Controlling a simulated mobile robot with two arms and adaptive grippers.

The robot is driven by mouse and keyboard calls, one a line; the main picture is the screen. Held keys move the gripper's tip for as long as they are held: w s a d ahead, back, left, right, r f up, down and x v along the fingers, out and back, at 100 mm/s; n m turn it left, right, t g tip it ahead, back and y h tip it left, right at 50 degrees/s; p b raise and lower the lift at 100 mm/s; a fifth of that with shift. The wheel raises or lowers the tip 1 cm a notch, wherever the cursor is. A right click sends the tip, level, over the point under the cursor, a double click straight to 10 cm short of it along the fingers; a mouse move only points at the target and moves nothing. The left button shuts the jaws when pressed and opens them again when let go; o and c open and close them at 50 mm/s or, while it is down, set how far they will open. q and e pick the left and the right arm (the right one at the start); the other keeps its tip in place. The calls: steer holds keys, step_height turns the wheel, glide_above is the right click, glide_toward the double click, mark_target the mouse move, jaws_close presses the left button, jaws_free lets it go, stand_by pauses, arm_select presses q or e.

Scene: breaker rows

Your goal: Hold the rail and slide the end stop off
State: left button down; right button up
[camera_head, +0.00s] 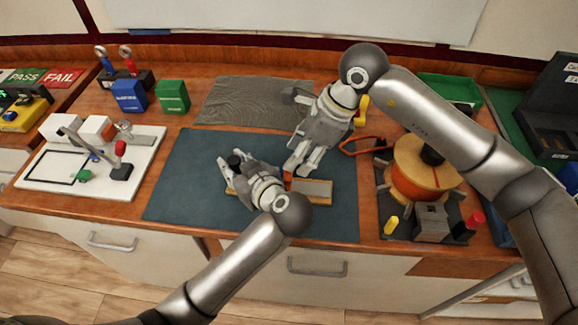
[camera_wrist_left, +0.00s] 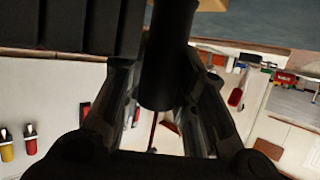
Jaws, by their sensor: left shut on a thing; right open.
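The rail (camera_head: 316,187) is a grey strip on a wooden base, lying on the dark blue mat. Its right part shows; my left gripper and arm cover much of the rest. A small orange-red piece (camera_head: 288,177), perhaps the end stop, shows beside the right gripper's tips. My left gripper (camera_head: 228,165) is shut on a black upright post or handle (camera_head: 235,159) at the left part of the rail base. The left wrist view shows this dark cylinder (camera_wrist_left: 163,60) between the fingers. My right gripper (camera_head: 295,168) is open, pointing down just above the rail's middle.
The blue mat (camera_head: 180,185) has free room on the left. A white board with parts (camera_head: 50,185) stands at the far left. An orange spool (camera_head: 420,175) stands on a dark base to the right. Blue and green boxes (camera_head: 172,96) and a grey cloth (camera_head: 250,100) lie behind.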

mark_target(288, 178)
steer(key=x, duration=0.6)
steer(key=shift+c, duration=0.5)
jaws_close()
